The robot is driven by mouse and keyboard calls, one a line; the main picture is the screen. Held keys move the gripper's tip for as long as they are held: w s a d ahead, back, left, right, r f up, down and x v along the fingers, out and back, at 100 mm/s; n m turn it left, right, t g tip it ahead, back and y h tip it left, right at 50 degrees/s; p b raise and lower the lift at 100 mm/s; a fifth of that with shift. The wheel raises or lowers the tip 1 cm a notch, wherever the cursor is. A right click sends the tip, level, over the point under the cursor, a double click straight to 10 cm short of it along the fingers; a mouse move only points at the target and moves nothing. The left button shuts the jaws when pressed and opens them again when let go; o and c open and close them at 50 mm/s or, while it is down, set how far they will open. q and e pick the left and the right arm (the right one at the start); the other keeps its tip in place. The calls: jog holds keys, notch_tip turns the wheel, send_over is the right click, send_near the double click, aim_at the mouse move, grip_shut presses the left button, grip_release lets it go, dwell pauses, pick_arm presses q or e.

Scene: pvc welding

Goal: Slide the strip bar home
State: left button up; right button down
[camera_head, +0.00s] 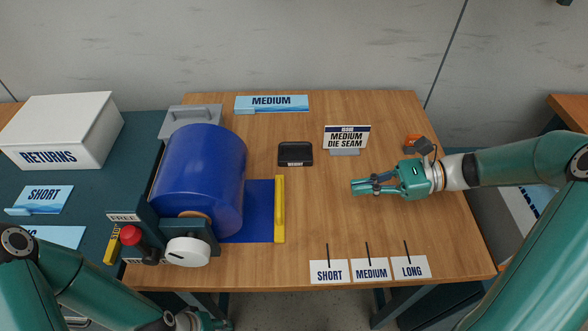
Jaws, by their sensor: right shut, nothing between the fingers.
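A yellow bar (279,208), which looks like the strip bar, lies along the right edge of a flat blue sheet or plate (258,212) on the wooden table. The blue sheet runs left to a large blue roll (200,172). My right gripper (354,187) is to the right of the yellow bar, apart from it, pointing left above the table. Its fingers are together with nothing between them. My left gripper (207,320) shows only partly at the bottom edge, in front of the table, and its fingers cannot be made out.
A red button (130,235) and white knob (188,251) stand in front of the roll. A small black tray (295,153) and a "Medium die seam" sign (347,138) stand behind. Short, Medium and Long cards (370,270) line the front edge. A white Returns box (58,131) is at left.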

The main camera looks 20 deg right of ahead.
aim_at(279, 201)
jog(key=shift+w+a, duration=0.1)
jog(key=shift+w, duration=0.15)
jog(key=shift+w+a, duration=0.2)
jog(key=shift+a, duration=0.1)
pick_arm(q)
jog(key=shift+w+a+r, duration=0.1)
jog(key=shift+w+a, duration=0.1)
jog(key=shift+w, duration=0.05)
pick_arm(e)
jog(key=x, duration=1.3)
